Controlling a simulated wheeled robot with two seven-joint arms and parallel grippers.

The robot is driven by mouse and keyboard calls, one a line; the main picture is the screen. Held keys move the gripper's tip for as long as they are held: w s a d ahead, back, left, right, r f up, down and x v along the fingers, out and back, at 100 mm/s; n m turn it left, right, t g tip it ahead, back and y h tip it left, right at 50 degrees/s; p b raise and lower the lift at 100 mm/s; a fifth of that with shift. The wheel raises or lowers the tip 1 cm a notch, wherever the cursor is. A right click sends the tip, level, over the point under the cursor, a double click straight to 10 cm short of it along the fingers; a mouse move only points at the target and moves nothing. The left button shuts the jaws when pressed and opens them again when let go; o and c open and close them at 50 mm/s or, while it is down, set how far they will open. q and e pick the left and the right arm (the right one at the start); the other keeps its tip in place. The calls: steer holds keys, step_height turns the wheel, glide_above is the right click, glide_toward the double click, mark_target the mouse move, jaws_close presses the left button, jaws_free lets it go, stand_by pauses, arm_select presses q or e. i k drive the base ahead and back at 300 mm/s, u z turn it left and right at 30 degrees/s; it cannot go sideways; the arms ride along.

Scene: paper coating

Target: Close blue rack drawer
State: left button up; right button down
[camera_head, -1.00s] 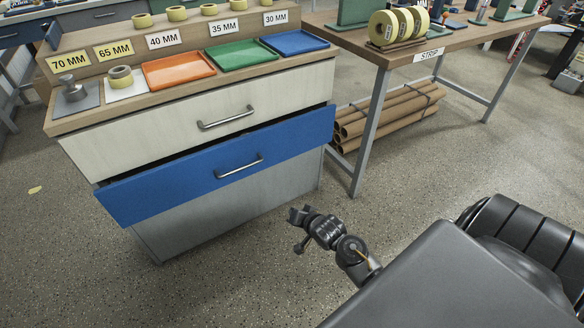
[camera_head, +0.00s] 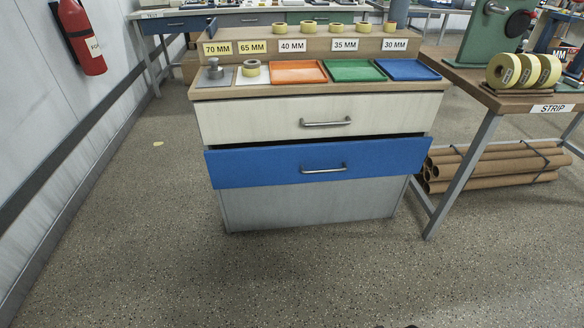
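The blue rack drawer (camera_head: 260,166) is the middle front of the rack, below a white drawer (camera_head: 250,116) and above a grey panel (camera_head: 300,207). It stands out a little from the rack, with a dark gap along its top edge. Its silver bar handle (camera_head: 323,169) is at the middle of the front, and nothing touches it. Neither of my grippers can be made out in the view. Only small dark bits show at the bottom edge, too little to identify.
Colored trays and tape rolls sit on the rack top (camera_head: 225,90). A table with a STRIP label (camera_head: 552,109) stands at right, with cardboard tubes (camera_head: 490,168) beneath. A wall with a fire extinguisher (camera_head: 82,38) is at left. The floor (camera_head: 300,275) before the rack is clear.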

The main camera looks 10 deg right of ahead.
mark_target(313, 159)
steer(key=z, duration=0.15)
steer(key=i, duration=1)
steer(key=u, duration=0.65)
